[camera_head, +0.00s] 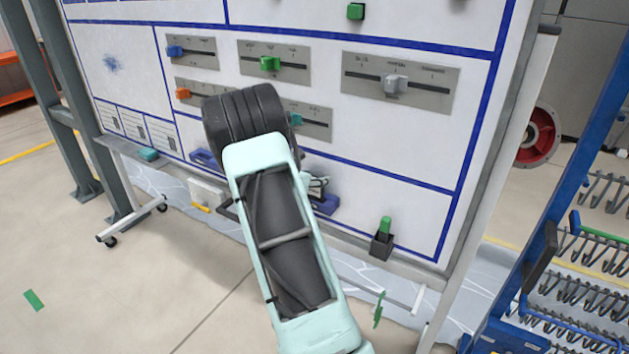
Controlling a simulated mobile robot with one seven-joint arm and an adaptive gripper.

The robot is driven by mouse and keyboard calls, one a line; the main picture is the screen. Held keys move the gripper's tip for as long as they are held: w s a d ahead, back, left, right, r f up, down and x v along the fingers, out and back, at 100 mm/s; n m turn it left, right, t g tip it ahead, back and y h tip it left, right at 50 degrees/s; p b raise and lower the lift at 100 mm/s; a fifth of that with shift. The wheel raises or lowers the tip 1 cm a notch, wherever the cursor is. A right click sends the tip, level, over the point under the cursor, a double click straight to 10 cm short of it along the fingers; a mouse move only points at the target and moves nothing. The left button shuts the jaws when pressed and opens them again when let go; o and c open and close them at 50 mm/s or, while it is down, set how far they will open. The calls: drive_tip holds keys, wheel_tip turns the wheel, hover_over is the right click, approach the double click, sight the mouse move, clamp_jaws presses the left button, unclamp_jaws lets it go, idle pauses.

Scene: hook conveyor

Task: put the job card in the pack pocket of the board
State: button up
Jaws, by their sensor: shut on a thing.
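The board (385,150) is white with blue lines and stands upright in front of me. Three small printed panels (132,124) sit in a row at its lower left; they may be pockets or cards, and their labels are too small to read. My arm (285,240) reaches up from the bottom middle and covers part of the board's lower middle. I cannot make out the job card or tell which place is the pack pocket.
Slider plates with blue, green, orange, teal and grey knobs (396,84) are on the board. A blue hook rack (545,265) stands at right. Floor is open at left.

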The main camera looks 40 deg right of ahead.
drive_tip(key=shift+f, duration=0.5)
drive_tip(key=shift+f, duration=0.1)
drive_tip(key=shift+f, duration=0.15)
drive_tip(key=o, duration=1.1)
drive_tip(key=shift+o, duration=0.2)
drive_tip(key=shift+r, duration=0.2)
drive_tip(key=shift+r, duration=0.2)
drive_tip(key=b+v, duration=0.1)
drive_tip(key=v, duration=1.1)
